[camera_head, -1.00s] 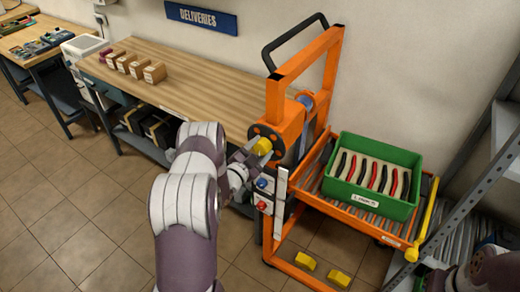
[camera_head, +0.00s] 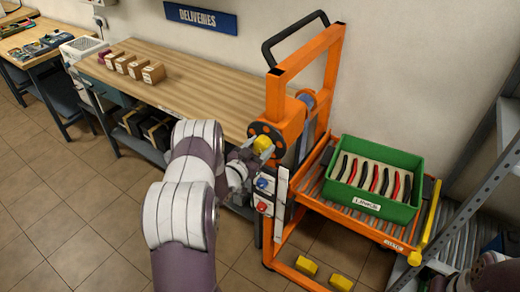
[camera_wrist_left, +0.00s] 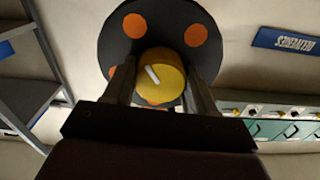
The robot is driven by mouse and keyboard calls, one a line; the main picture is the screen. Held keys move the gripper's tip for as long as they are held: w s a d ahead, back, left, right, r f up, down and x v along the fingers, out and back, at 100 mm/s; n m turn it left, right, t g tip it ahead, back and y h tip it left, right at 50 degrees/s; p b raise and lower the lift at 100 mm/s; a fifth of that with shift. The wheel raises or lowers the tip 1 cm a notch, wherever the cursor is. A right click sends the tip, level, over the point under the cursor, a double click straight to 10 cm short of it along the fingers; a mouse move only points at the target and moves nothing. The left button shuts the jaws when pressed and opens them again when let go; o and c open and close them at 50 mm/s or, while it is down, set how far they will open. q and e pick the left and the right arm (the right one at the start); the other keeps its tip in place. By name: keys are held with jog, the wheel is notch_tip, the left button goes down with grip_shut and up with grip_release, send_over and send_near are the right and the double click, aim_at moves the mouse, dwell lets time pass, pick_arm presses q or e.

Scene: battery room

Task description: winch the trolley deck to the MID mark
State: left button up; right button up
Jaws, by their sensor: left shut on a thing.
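The orange trolley (camera_head: 334,75) stands against the wall. Its winch wheel (camera_head: 266,133) is a black disc with orange spots and a yellow knob (camera_head: 263,144). My left gripper (camera_head: 253,150) is shut on the knob; in the left wrist view its fingers (camera_wrist_left: 160,85) stand on both sides of the yellow knob (camera_wrist_left: 163,72), which has a white line. The trolley deck (camera_head: 310,190) is low on the frame and carries a green crate (camera_head: 398,210) of red and black items. A white strip (camera_head: 281,190) runs along the post; its marks are unreadable. My right gripper is out of view.
A wooden bench (camera_head: 190,72) with small boxes stands behind left. Red and blue buttons sit on a box (camera_head: 264,195) below the wheel. Two yellow blocks (camera_head: 341,282) lie low in the frame. A grey shelf (camera_head: 475,165) stands right. Floor at left is clear.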

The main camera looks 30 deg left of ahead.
pick_arm(q)
jog(key=shift+n, duration=0.3)
jog(key=o, duration=1)
jog(key=shift+o, duration=0.2)
jog(key=shift+s, duration=0.15)
jog(key=s+a+b, duration=0.1)
jog(key=s+b, duration=0.2)
jog(key=s, duration=0.9)
jog(key=shift+s, duration=0.25)
